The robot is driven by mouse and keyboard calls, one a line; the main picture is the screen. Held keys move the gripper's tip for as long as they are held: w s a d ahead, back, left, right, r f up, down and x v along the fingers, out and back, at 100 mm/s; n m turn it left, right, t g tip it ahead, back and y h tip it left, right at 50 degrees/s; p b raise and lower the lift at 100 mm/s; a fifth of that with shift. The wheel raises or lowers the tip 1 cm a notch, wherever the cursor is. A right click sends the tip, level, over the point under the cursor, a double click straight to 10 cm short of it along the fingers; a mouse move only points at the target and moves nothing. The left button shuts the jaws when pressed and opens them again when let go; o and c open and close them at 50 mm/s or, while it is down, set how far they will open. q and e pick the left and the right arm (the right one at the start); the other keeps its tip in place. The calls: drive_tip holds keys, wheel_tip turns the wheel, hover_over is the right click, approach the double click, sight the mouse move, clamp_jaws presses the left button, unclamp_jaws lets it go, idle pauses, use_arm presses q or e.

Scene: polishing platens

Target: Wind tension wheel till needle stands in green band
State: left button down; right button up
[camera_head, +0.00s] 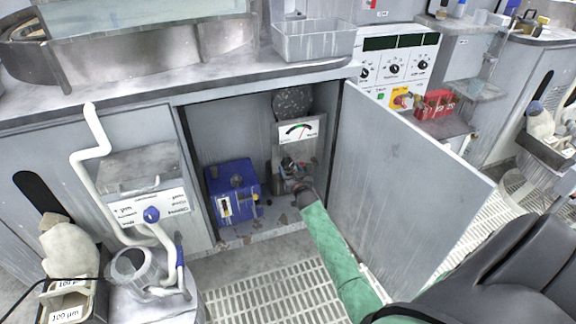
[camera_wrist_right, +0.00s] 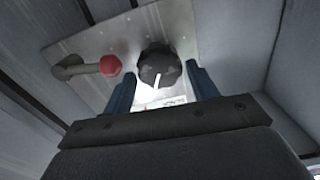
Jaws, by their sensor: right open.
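The gauge (camera_head: 299,131) has a white face with a coloured arc that includes green. It sits at the back of the open cabinet; its needle is too small to read surely against the band. The tension wheel, a dark lobed knob (camera_wrist_right: 160,66) with a white mark, shows in the right wrist view on a worn metal plate. My right gripper (camera_wrist_right: 161,72) is open, its two blue fingers on either side of the wheel with visible gaps. In the head view my right gripper (camera_head: 291,168) is inside the cabinet below the gauge, hiding the wheel. My left gripper is out of view.
A red-knobbed lever (camera_wrist_right: 108,66) stands left of the wheel in the wrist view. A blue box (camera_head: 232,190) sits left of my gripper in the cabinet. The open door (camera_head: 405,185) stands close to the right of my arm. A grated floor (camera_head: 265,275) lies in front.

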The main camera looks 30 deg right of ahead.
sight(289, 166)
drive_tip(key=shift+x, duration=1.7)
drive_tip(key=c, duration=0.7)
drive_tip(key=n, duration=0.4)
drive_tip(key=shift+n+b, duration=0.45)
drive_tip(key=shift+n, duration=1.65)
